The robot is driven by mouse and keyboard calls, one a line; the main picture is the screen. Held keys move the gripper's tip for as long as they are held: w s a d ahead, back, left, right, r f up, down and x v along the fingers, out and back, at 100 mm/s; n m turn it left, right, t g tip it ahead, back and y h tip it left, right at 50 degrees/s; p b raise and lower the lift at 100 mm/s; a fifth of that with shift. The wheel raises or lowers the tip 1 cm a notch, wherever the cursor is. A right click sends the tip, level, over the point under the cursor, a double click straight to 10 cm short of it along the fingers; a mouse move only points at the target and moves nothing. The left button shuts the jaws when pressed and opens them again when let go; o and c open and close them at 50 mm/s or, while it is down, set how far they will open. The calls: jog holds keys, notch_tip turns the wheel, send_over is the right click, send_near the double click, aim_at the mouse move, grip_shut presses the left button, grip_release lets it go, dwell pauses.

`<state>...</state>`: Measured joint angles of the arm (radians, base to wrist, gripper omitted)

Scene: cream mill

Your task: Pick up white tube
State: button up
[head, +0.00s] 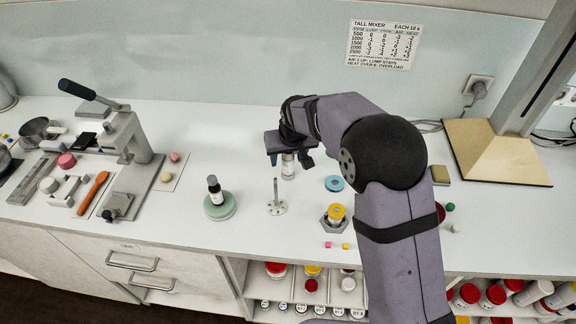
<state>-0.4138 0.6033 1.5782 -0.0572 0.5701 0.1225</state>
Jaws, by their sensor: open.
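A small white upright cylinder (288,172), which looks like the white tube, stands on the white bench directly below my gripper; its upper part is hidden by the gripper. My gripper (289,157) points down over it and is open, with one dark finger at each side of the cylinder's top. I cannot tell whether the fingers touch it.
A dark bottle (214,189) on a green disc (220,206) and a metal stand (276,198) are nearby. A blue ring (334,184) and a yellow-topped jar (336,214) lie to the right. A lever press (128,140) stands left. Open bench lies behind the gripper.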

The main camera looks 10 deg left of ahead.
aim_at(288, 161)
jog(key=shift+w+f+p, duration=0.55)
jog(key=shift+f+p, duration=0.15)
jog(key=shift+f, duration=0.15)
jog(key=shift+w+f+p, duration=0.55)
jog(key=shift+f+p, duration=0.15)
jog(key=shift+f, duration=0.1)
jog(key=shift+w+a+f, duration=0.1)
jog(key=shift+w+f, duration=0.1)
jog(key=shift+f, duration=0.45)
jog(key=c, duration=1.1)
